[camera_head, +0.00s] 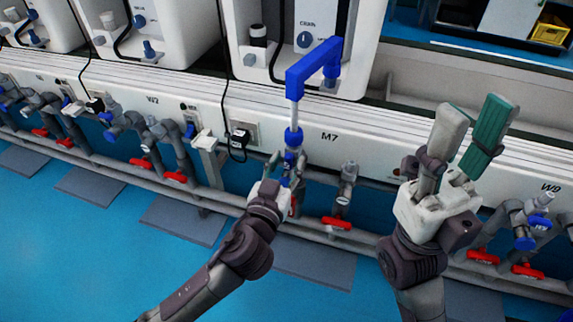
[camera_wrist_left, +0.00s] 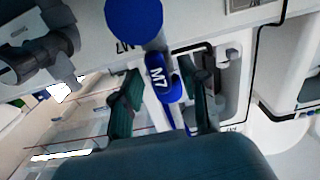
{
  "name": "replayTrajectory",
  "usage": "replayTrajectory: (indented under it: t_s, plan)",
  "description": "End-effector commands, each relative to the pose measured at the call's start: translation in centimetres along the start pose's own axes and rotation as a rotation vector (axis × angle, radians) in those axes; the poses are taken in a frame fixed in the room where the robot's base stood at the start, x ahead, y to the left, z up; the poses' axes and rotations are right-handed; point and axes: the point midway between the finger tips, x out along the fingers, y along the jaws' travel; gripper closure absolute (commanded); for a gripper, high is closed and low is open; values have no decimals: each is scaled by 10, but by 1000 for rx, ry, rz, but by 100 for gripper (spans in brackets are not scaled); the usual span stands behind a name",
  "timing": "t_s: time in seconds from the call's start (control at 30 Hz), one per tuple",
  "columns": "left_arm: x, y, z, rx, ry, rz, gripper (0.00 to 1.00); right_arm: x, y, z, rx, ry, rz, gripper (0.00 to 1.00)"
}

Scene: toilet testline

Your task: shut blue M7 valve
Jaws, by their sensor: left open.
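The blue M7 valve (camera_wrist_left: 162,85) shows its white "M7" lettering in the left wrist view, between the two dark green fingers of my left gripper (camera_wrist_left: 163,103). The fingers stand apart on either side of it, and I cannot tell whether either touches. In the head view, blue valve parts (camera_head: 293,137) sit below a blue elbow pipe, just left of the "M7" wall lettering. My left gripper (camera_head: 282,168) is open there and partly hides the lower parts. My right gripper (camera_head: 475,112) is raised to the right, its fingers apart and nothing between them.
Red-handled valves (camera_head: 335,222) line the low pipes along the white wall panel (camera_head: 400,155). The blue elbow pipe (camera_head: 310,68) rises above my left gripper. A black cable and plug (camera_head: 239,138) hang to its left. The blue floor (camera_head: 80,250) in front is mostly clear, with grey plates.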

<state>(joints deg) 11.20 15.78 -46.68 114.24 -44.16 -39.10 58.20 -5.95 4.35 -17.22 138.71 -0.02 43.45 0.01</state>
Motion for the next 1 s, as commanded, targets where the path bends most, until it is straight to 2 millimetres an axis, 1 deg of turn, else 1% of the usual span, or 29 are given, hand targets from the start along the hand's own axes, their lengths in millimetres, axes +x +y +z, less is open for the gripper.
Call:
replayTrajectory:
  t_s: [0.23,0.27,0.5,0.77,1.0]
  plan:
    - [1,0,0,0,-1,0,56,2,0,-1,0,5,-2,60]
    - [1,0,0,0,-1,0,60,2,0,-1,0,6,-2,60]
    - [1,0,0,0,0,0,100,3,0,-2,-1,10,-2,60]
    - [0,0,0,8,0,1,100,4,0,-2,-1,13,-2,60]
    - [0,0,-1,83,-2,-1,100,5,1,-4,1,1,6,60]
